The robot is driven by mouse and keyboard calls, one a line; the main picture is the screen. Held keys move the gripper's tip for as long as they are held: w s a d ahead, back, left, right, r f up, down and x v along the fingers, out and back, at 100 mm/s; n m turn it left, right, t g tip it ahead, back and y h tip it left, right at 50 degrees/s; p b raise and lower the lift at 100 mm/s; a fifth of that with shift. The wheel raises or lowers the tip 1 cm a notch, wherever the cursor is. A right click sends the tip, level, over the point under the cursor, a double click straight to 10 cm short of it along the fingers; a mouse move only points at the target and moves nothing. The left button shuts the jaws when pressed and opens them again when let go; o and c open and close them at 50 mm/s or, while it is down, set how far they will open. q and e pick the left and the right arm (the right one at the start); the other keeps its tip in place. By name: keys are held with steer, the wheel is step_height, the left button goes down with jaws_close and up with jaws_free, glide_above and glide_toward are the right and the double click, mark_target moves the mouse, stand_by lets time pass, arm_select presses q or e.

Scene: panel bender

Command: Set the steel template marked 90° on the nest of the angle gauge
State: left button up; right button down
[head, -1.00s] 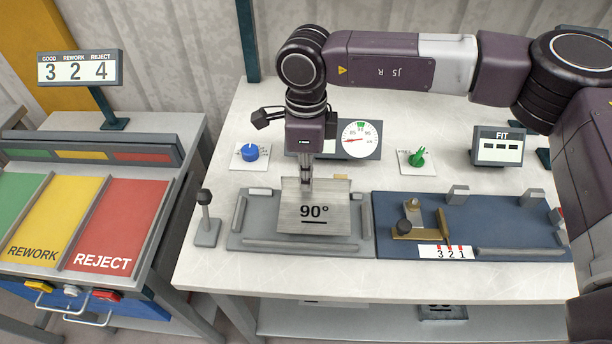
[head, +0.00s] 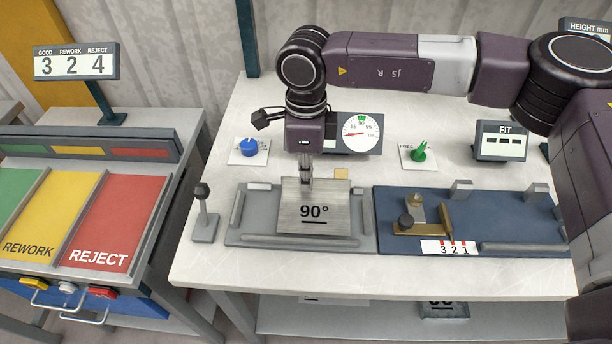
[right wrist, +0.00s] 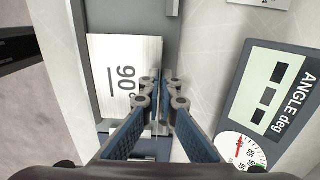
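The steel template (head: 335,205), a bright plate marked 90°, lies flat over the grey nest of the angle gauge (head: 237,240). It also shows in the right wrist view (right wrist: 105,65). I cannot tell whether it touches the nest or hangs just above it. My right gripper (head: 306,181) points down at the template's back part. In the right wrist view the fingertips (right wrist: 160,93) are close together with a thin upright edge between them, so it is shut on the template. The template hides most of the nest floor. My left gripper is not in view.
A lever (head: 204,210) stands left of the nest. A blue fixture (head: 520,220) with a brass piece (head: 428,228) adjoins it on the right. Behind are the dial (head: 361,132), a blue knob (head: 250,147), a green knob (head: 419,151) and the FIT display (head: 501,141).

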steer(key=shift+f+b, duration=0.35)
steer(key=shift+f, duration=0.1)
steer(key=c, duration=2.1)
jaws_free()
step_height(320, 180, up, 12)
